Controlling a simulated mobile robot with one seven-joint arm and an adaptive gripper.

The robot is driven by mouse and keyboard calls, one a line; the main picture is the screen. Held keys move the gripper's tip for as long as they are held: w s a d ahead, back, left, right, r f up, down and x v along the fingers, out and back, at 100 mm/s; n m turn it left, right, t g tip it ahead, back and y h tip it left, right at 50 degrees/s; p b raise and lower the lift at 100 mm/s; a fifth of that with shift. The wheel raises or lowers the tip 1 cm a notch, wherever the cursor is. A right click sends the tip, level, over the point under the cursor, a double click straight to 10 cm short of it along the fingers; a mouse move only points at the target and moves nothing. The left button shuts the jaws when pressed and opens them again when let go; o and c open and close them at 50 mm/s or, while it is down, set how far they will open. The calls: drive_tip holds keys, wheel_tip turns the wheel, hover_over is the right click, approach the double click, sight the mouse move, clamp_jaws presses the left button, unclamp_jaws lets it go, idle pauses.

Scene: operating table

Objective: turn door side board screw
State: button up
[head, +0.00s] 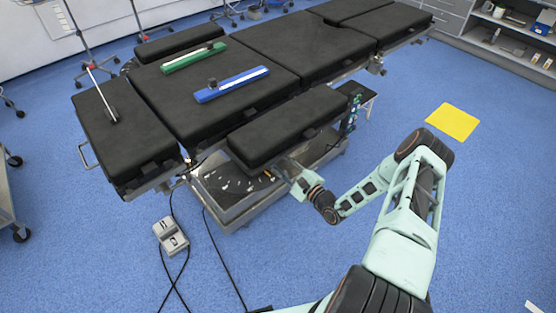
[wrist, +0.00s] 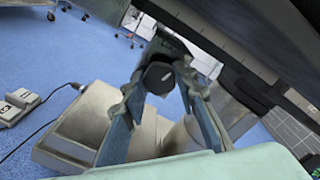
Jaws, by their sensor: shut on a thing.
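The near side board (head: 288,127), a black padded board, runs along the right side of the operating table. My gripper (head: 282,168) is low at the near edge of this board, with its fingertips partly hidden. In the wrist view my gripper (wrist: 160,82) has one finger on each side of a black round screw knob (wrist: 157,77) with a small light mark on its face. The fingers are shut on the knob, just under the dark board. The knob cannot be made out in the head view.
The table base (head: 235,195) stands below the board. A blue bar (head: 232,85) and a green bar (head: 194,57) lie on the table top. A foot pedal (head: 171,237) with cables is on the floor. Blue floor around a yellow mat (head: 453,121) is clear.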

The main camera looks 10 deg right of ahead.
drive_tip(key=shift+n, duration=1.7)
drive_tip(key=shift+p, duration=0.3)
drive_tip(key=o, duration=1.1)
drive_tip(key=shift+o, duration=0.2)
drive_tip(key=shift+s+d, duration=0.1)
drive_tip(key=v, duration=1.2)
